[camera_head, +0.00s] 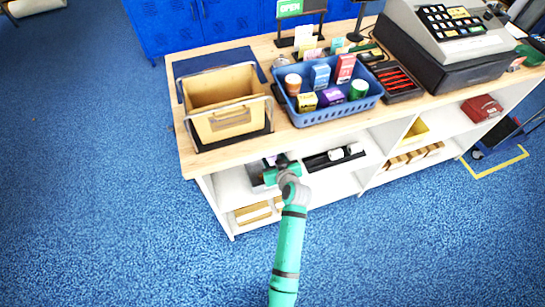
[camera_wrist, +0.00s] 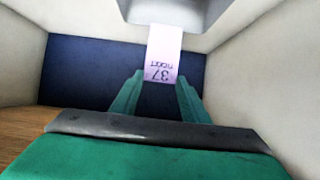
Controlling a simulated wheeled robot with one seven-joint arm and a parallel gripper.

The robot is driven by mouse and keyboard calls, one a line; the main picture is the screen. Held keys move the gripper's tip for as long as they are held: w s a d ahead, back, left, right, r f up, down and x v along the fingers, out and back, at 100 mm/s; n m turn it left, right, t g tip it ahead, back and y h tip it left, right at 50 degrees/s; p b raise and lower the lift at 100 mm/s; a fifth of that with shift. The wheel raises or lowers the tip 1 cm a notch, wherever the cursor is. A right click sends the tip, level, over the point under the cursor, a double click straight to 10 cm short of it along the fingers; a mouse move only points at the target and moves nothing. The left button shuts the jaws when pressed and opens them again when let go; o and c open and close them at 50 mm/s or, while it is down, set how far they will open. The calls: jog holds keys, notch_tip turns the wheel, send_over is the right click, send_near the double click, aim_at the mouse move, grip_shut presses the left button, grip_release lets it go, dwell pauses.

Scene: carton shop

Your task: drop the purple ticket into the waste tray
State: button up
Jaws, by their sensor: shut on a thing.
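The pale purple ticket (camera_wrist: 163,55), printed with 37, hangs in the wrist view from the underside of a grey-white box (camera_wrist: 180,12). The two green fingers of my gripper (camera_wrist: 161,82) are at its lower end, and they are shut on it. In the head view my gripper (camera_head: 281,172) is at the front of the white shelf unit, below the counter top. The ticket cannot be made out there. A dark tray (camera_head: 318,163) with white items lies on the shelf just right of my gripper; I cannot tell if it is the waste tray.
Pale walls (camera_wrist: 20,60) close in on both sides of the fingers in the wrist view. On the wooden counter (camera_head: 190,160) stand a tan bin (camera_head: 222,95), a blue basket (camera_head: 335,113) of small goods and a cash register (camera_head: 450,40). Blue carpet is clear in front.

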aim_at(270, 162)
jog(key=shift+f, duration=3.15)
jog(key=o, duration=0.8)
jog(key=shift+s, duration=0.1)
jog(key=v, duration=1)
jog(key=shift+s+r, duration=0.2)
jog(key=shift+s, duration=0.15)
